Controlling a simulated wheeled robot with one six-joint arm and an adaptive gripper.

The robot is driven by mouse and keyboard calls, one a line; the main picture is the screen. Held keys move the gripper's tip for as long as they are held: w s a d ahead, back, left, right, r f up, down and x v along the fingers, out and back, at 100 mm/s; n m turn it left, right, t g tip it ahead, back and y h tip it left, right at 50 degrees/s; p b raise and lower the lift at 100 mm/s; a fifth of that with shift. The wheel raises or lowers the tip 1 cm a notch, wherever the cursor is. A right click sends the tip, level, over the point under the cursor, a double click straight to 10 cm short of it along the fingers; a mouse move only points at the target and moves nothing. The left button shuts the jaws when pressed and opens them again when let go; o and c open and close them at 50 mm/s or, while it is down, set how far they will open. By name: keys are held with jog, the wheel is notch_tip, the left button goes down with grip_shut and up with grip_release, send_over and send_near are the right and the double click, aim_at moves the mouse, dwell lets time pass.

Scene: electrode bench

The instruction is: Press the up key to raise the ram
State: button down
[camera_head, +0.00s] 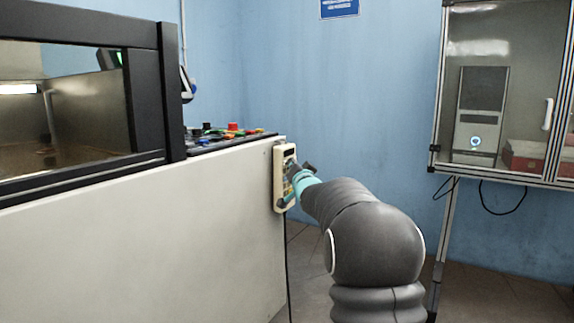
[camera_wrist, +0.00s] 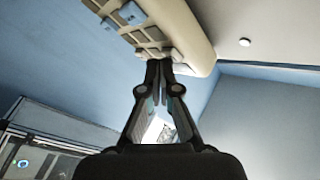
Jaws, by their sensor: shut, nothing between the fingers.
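A beige hand-held control box (camera_head: 278,180) hangs upright at the end of the white machine panel in the head view. In the wrist view the control box (camera_wrist: 185,30) crosses the top, with rows of small beige keys and a blue key (camera_wrist: 128,14). I cannot read which key is the up key. My gripper (camera_wrist: 158,66) is shut and empty, its fingertips at the lowest visible keys. I cannot tell whether they touch a key. In the head view my gripper (camera_head: 294,170) is at the box's key side, partly hidden by my wrist. The ram is not identifiable.
The white machine panel (camera_head: 140,240) fills the left, with colored buttons (camera_head: 232,128) on its top. A cable (camera_head: 288,260) hangs below the control box. A glazed cabinet (camera_head: 500,90) stands at the right. Open floor (camera_head: 480,260) lies between.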

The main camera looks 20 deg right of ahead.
jog(key=shift+w+a, duration=0.1)
dwell(0.6)
jog(key=shift+s+d, duration=0.5)
jog(key=shift+s, duration=0.15)
jog(key=shift+d, duration=0.1)
jog(key=shift+s+d+p, duration=0.15)
jog(key=shift+s+d, duration=0.6)
jog(key=shift+s, duration=0.25)
jog(key=shift+s+d+p, duration=0.15)
jog(key=shift+s+d, duration=0.55)
jog(key=shift+s, duration=0.25)
